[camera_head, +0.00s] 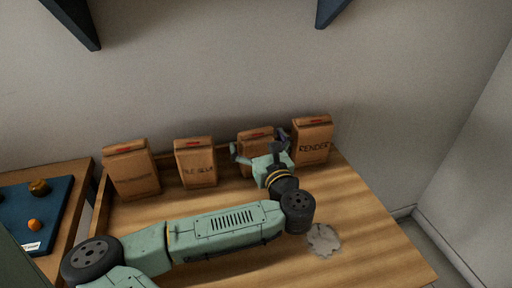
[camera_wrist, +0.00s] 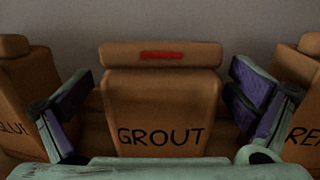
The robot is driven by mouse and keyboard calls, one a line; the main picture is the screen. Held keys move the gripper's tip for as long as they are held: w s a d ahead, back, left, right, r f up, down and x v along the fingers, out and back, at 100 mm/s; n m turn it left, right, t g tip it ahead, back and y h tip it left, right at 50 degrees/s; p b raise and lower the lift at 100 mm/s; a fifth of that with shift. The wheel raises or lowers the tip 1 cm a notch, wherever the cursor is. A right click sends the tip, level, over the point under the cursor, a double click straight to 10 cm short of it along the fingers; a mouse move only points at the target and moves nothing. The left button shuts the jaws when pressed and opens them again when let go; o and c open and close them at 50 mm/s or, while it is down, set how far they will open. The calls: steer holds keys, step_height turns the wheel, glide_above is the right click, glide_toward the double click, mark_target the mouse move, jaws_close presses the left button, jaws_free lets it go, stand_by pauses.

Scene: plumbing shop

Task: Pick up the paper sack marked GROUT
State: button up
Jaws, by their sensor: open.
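The paper sack marked GROUT (camera_wrist: 161,105) is brown with a red strip on its folded top, and it stands upright in the middle of the wrist view. In the head view the same sack (camera_head: 256,136) is third from the left in the row, partly hidden by my gripper (camera_head: 262,153). My gripper is open. Its two fingers (camera_wrist: 162,105) show to the left and right of the GROUT sack, with visible gaps between the pads and the sack. I cannot tell exactly how far the fingertips reach along its sides.
A RENDER sack (camera_head: 312,142) stands close on the right and a sack with partly readable lettering (camera_head: 196,166) on the left. Another sack (camera_head: 131,170) stands further left. They stand at the back of a wooden table (camera_head: 375,235) by the wall. A grey patch (camera_head: 323,239) lies on the table.

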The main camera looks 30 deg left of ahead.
steer(key=shift+w+a+f, duration=0.1)
steer(key=shift+w+a, duration=0.25)
steer(key=c, duration=1.9)
